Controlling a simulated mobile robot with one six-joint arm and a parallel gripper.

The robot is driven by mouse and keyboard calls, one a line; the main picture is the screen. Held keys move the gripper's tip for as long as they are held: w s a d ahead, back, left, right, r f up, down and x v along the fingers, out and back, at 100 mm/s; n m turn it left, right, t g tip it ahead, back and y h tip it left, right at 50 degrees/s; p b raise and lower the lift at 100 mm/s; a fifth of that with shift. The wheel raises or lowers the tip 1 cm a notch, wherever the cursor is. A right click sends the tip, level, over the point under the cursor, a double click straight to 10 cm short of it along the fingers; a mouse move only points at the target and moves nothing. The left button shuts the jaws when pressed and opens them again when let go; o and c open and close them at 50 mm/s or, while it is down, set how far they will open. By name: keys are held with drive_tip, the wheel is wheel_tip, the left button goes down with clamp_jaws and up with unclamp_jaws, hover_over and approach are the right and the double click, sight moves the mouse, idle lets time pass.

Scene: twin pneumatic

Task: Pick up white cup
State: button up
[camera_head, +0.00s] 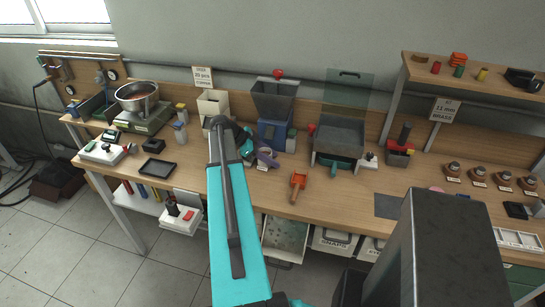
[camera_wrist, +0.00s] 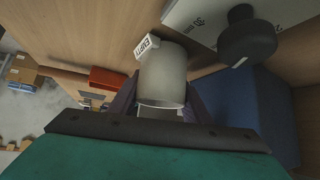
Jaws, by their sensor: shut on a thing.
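The white cup (camera_wrist: 163,72) is in the middle of the wrist view, between the two dark fingers of my gripper (camera_wrist: 160,98). My gripper is shut on its sides. A small white tag reading "EMPTY" (camera_wrist: 147,46) is at the cup's upper left; I cannot tell whether it touches the cup. In the head view my gripper (camera_head: 266,158) shows as a purple part over the workbench, right of my teal arm. I cannot make out the cup in the head view.
The wooden workbench (camera_head: 345,190) carries a blue machine with a grey hopper (camera_head: 274,98) close behind my gripper. An orange scoop (camera_head: 298,184) lies to the right. In the wrist view a blue block (camera_wrist: 250,105) is close on the right.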

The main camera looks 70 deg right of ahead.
wheel_tip(320, 180, up, 6)
drive_tip(key=b, duration=0.2)
drive_tip(key=shift+a+b, duration=0.1)
drive_tip(key=shift+b, duration=0.2)
drive_tip(key=shift+a+r, duration=0.2)
drive_tip(key=shift+a, duration=0.05)
drive_tip(key=s+a+b, duration=0.1)
drive_tip(key=a+b, duration=0.4)
drive_tip(key=a, duration=1.3)
drive_tip(key=shift+a, duration=0.25)
